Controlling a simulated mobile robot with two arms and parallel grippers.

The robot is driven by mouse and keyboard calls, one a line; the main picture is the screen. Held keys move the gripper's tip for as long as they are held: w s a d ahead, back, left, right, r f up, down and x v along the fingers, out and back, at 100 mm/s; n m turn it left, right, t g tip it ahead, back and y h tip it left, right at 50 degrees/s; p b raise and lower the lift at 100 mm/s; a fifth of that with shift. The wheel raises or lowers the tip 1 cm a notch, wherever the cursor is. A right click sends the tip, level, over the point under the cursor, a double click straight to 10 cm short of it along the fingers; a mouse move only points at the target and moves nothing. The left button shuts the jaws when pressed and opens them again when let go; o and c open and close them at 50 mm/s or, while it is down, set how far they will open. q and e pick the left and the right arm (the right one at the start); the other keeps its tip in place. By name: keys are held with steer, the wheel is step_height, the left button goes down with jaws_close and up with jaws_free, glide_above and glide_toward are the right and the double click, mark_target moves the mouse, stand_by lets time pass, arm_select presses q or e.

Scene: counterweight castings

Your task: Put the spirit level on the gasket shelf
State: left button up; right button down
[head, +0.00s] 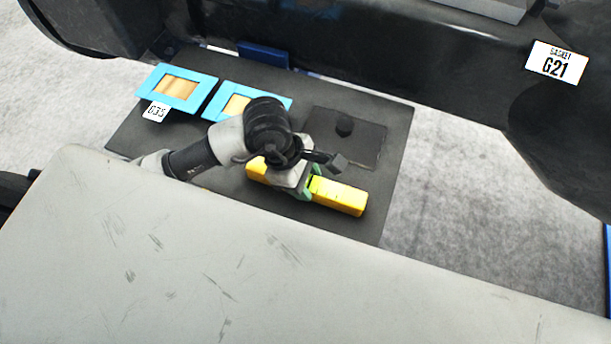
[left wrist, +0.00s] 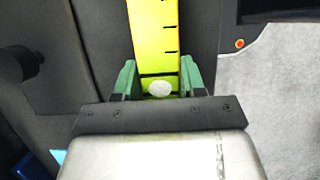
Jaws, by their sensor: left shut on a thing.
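My left gripper (head: 311,186) is shut on the yellow spirit level (head: 339,196), with its green fingers on either side of it. The level sticks out on both sides of the gripper, above or on a dark flat board; I cannot tell if it touches. In the left wrist view the gripper (left wrist: 158,85) grips the level (left wrist: 155,35), which shows black marks and a pale round spot. The shelf surface itself is not clearly visible. My right gripper is not in view.
The dark board (head: 392,150) carries two blue-framed pieces (head: 176,88), a G35 label (head: 156,112) and a darker square patch (head: 350,148) with a round knob. A scuffed pale grey surface (head: 250,265) fills the foreground. Grey floor shows at right.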

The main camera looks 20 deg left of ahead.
arm_select(q)
steer(key=shift+f, duration=0.1)
steer(key=shift+f, duration=0.1)
steer(key=o, duration=1.1)
steer(key=shift+o, duration=0.2)
steer(key=b+v, duration=0.1)
steer(key=v, duration=1.1)
